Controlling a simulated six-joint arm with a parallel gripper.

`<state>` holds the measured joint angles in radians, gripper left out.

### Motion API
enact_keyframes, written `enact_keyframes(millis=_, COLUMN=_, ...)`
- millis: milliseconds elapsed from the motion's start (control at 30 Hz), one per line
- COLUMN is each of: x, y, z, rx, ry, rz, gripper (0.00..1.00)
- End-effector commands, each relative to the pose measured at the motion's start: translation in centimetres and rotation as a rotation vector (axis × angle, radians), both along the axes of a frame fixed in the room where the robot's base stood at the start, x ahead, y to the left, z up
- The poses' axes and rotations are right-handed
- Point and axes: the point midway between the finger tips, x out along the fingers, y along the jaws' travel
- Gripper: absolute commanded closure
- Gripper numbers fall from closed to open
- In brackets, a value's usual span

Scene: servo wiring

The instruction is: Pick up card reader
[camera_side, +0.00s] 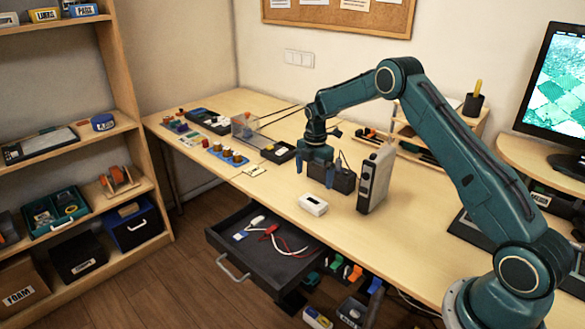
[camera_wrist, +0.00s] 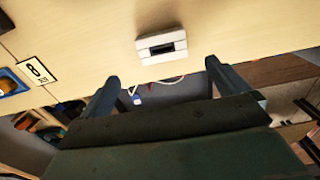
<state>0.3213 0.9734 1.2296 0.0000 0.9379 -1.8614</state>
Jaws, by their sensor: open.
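The card reader (camera_side: 313,204) looks like a small white box with a dark slot in its face. It lies on the desk near the front edge, above the open drawer. My gripper (camera_side: 315,172) is open and points down, behind the card reader and apart from it. In the wrist view the card reader (camera_wrist: 152,41) lies beyond the fingertips, roughly in line with the gap between my gripper's fingers (camera_wrist: 162,72). Nothing is seen between the fingers.
A tall grey unit (camera_side: 376,179) stands right of the card reader. A black box (camera_side: 344,180) stands beside my gripper. An open drawer (camera_side: 265,244) with cables hangs below the desk edge. Jars and small parts (camera_side: 228,156) sit at the left. The desk front around the card reader is clear.

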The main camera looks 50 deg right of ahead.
Motion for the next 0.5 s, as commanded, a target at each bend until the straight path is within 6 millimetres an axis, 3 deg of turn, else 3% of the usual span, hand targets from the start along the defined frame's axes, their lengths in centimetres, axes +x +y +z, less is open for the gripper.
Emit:
enact_keyframes(millis=233, x=-0.1, y=0.0, z=-3.6, rx=0.001, ry=0.002, rz=0.000, gripper=0.00)
enact_keyframes(millis=500, x=0.0, y=0.0, z=-4.8, rx=0.000, ry=0.000, rz=0.000, gripper=0.00)
